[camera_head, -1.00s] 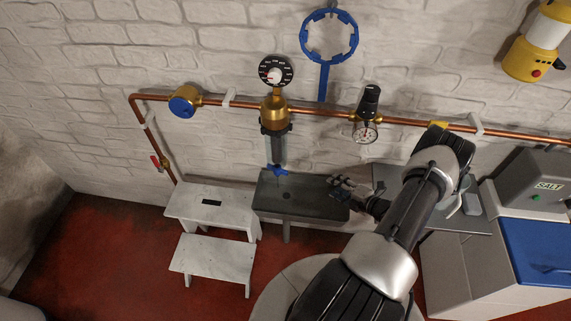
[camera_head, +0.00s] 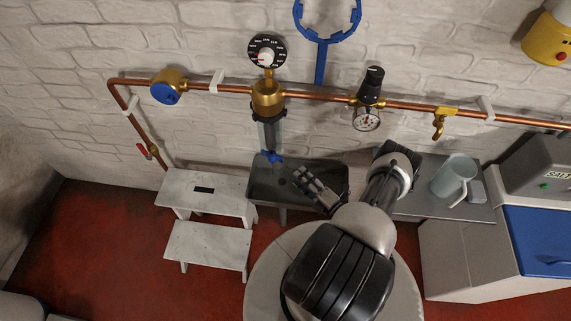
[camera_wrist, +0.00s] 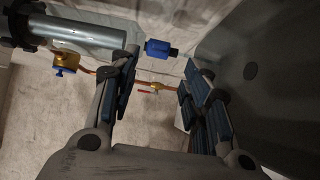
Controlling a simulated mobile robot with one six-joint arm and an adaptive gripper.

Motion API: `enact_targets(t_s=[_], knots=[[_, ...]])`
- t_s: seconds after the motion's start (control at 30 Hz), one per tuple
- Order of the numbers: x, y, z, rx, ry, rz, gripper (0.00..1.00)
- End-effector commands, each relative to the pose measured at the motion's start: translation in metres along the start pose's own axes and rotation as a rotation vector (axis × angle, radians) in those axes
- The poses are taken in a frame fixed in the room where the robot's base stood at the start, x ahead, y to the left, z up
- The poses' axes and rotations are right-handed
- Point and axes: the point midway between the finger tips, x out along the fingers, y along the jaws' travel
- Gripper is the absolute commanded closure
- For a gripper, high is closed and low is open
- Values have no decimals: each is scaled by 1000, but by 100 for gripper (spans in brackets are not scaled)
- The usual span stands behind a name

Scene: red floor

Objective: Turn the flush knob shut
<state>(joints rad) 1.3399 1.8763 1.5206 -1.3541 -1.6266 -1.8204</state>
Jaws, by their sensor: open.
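The blue flush knob (camera_head: 271,157) sits at the lower end of the clear filter cylinder (camera_head: 268,132), under the brass filter head (camera_head: 267,97). In the wrist view the knob (camera_wrist: 158,48) shows above the gap between my fingers, just off the end of the cylinder (camera_wrist: 85,32). My gripper (camera_head: 308,184) is over the dark sink, to the right of and below the knob and apart from it. In the wrist view my gripper (camera_wrist: 155,95) has its two fingers spread, with nothing between them.
The dark sink (camera_head: 335,172) lies under the filter. A white step stool (camera_head: 208,245) stands to the left. A jug (camera_head: 453,178) stands on the right-hand counter.

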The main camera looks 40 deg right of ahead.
Motion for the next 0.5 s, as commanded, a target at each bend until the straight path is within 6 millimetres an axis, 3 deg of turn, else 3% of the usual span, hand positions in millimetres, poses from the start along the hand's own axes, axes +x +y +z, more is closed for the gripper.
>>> enact_targets(t_s=[0.3, 0.5], knots=[[66, -1, -2, -2, 5, 1, 57], [87, -1, 0, -1, 1, 0, 57]])
